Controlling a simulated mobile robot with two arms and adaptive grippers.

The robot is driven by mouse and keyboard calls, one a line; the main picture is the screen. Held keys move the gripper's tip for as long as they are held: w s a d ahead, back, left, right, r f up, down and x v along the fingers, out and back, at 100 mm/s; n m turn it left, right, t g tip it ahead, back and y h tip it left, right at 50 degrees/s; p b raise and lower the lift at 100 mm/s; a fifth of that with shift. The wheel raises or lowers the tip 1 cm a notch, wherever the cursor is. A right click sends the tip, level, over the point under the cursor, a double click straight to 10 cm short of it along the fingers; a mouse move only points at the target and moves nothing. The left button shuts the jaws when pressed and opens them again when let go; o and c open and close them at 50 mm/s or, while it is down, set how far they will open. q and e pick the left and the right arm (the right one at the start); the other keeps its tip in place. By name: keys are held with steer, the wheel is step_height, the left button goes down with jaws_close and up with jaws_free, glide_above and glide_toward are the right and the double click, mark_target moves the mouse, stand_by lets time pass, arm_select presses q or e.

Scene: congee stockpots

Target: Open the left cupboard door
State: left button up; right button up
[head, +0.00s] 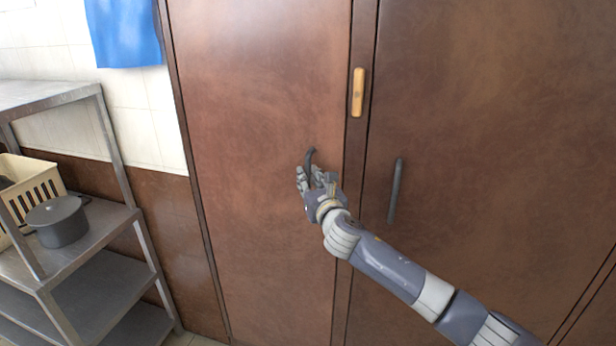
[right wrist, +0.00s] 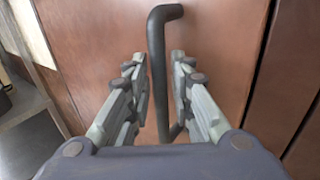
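The left cupboard door (head: 262,90) is a tall reddish-brown panel and looks closed. Its dark handle (head: 310,157) is a vertical bar near the door's right edge. My right gripper (head: 311,174) is at this handle and hides its lower part in the head view. In the right wrist view the handle (right wrist: 158,75) runs between the two open fingers of the right gripper (right wrist: 157,85), with a gap on each side. My left gripper is not in view.
The right cupboard door (head: 490,130) has its own dark handle (head: 395,190). A wooden latch (head: 357,92) sits on the post between the doors. A metal shelf rack (head: 95,240) with a grey pot (head: 60,222) and a cream basket (head: 32,187) stands at the left.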

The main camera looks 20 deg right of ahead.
steer(key=shift+w, duration=0.6)
jaws_close()
